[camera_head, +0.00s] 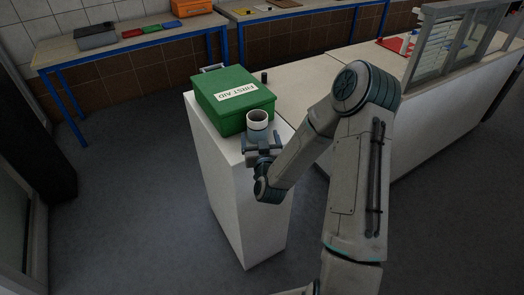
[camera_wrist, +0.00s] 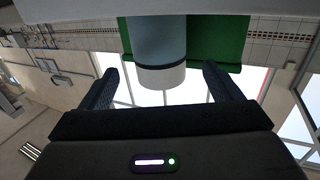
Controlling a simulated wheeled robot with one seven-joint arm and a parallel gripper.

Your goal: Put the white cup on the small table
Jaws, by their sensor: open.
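The cup (camera_head: 258,121) has a white rim and a blue-grey body with a dark line under the rim. It stands upright on the front end of a white cabinet (camera_head: 225,172), in front of the green first aid box. My gripper (camera_head: 262,146) is open, at the near side of the cup. In the wrist view the picture is upside down, and the cup (camera_wrist: 160,45) shows between the spread fingertips of my gripper (camera_wrist: 161,74), with a gap on each side. I cannot tell how deep the cup lies between the fingers. I cannot tell which surface is the small table.
The green first aid box (camera_head: 232,99) stands right behind the cup, and also shows in the wrist view (camera_wrist: 215,42). A small dark object (camera_head: 264,77) stands behind it. A blue-legged bench (camera_head: 135,40) is at the back left. The floor at left (camera_head: 130,220) is clear.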

